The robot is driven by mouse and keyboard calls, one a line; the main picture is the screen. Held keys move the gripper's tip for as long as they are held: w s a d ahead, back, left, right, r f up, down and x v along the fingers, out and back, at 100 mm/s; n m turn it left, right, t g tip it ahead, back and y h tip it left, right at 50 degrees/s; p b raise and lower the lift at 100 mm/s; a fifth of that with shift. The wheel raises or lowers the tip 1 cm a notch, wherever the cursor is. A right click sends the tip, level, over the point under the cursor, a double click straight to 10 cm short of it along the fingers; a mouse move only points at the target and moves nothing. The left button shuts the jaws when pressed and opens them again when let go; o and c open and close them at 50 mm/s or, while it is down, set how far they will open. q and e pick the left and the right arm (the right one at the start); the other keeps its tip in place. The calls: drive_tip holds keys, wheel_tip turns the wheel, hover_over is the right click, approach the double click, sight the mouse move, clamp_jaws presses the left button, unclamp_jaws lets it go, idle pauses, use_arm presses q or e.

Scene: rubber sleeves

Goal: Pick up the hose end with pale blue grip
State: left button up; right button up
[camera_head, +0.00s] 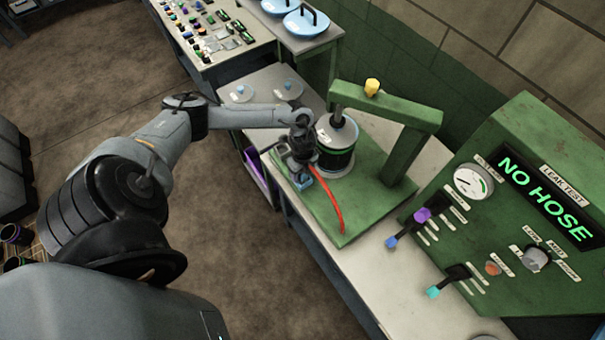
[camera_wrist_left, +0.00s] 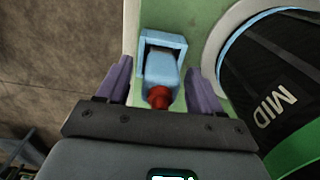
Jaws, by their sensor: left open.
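The hose end with the pale blue grip (camera_wrist_left: 162,68) is a pale blue block with a red tip, lying at the edge of the green base. In the head view the blue grip (camera_head: 303,183) shows just below my left gripper, with the red hose (camera_head: 330,203) curving away from it. My left gripper (camera_wrist_left: 158,92) is open, with one purple finger on each side of the grip. I see a gap between each finger and the grip, so nothing is held. In the head view the left gripper (camera_head: 301,165) partly hides the grip. My right gripper is not in view.
A black cylinder marked MID (camera_wrist_left: 275,90) stands close to the right of the left gripper. A green press frame (camera_head: 405,145) rises behind it. A leak test panel (camera_head: 530,200) reading NO HOSE stands at the right. The white bench front (camera_head: 400,290) is clear.

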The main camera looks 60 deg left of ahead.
use_arm(q)
drive_tip(key=shift+f, duration=0.6)
drive_tip(key=shift+c, duration=0.5)
drive_tip(key=c, duration=1)
drive_tip(key=shift+r, duration=0.1)
